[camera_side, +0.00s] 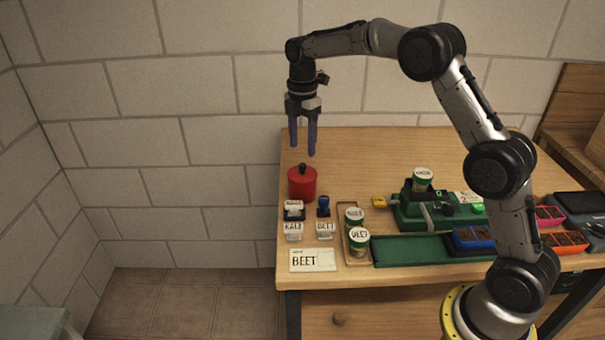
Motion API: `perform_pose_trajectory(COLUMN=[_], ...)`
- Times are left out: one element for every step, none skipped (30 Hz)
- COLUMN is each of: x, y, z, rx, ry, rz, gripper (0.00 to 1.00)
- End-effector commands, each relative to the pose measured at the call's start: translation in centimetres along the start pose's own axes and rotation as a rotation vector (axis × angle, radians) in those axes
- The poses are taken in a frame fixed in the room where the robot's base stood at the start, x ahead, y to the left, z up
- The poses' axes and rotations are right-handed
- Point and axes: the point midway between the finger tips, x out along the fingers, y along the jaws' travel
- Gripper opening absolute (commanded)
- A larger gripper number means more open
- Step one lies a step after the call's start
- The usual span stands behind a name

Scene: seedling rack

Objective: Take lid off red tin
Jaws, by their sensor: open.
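The red tin (302,187) stands upright near the left edge of the wooden table. Its red lid (302,173) sits on top and carries a small dark knob (303,166). My gripper (303,152) is above the tin, pointing down, with its two purple fingers apart and nothing between them. The fingertips appear a little above the knob and do not visibly touch it.
In front of the tin are small labelled KALE and BEET holders (325,230) and a BEET card (313,260). A green device (435,213) sits farther right. The table (375,160) behind is clear.

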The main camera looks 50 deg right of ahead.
Motion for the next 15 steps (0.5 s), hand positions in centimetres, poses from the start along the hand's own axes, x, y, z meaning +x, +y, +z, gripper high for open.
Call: perform_pose_trajectory(x=[0.2, 0.4, 0.7, 1.1, 1.4, 2.0, 2.5, 2.9, 3.5, 3.9, 4.3, 4.7, 5.0, 5.2, 5.3], y=[0.0, -0.1, -0.1, -0.2, -0.2, -0.3, -0.4, -0.5, -0.6, -0.5, -0.5, -0.5, -0.5, -0.5, -0.5], z=[0.0, 0.0, -0.1, -0.1, -0.2, -0.3, -0.3, -0.4, -0.5, -0.5, -0.5, -0.5, -0.5, -0.5, -0.5], rx=[0.0, 0.0, 0.0, 0.0, 0.0, 0.0, 0.0, 0.0, 0.0, 0.0, 0.0, 0.0, 0.0, 0.0, 0.0], ry=[0.0, 0.0, 0.0, 0.0, 0.0, 0.0, 0.0, 0.0, 0.0, 0.0, 0.0, 0.0, 0.0, 0.0, 0.0], rz=[-0.001, -0.001, -0.001, -0.003, -0.003, -0.004, -0.004, -0.003, -0.004, -0.003, -0.003, -0.002, -0.001, -0.001, -0.001], gripper=[0.6, 0.6, 0.6, 0.6, 0.6, 0.6, 0.6, 0.6, 0.6, 0.6, 0.6, 0.6, 0.6, 0.6, 0.6])
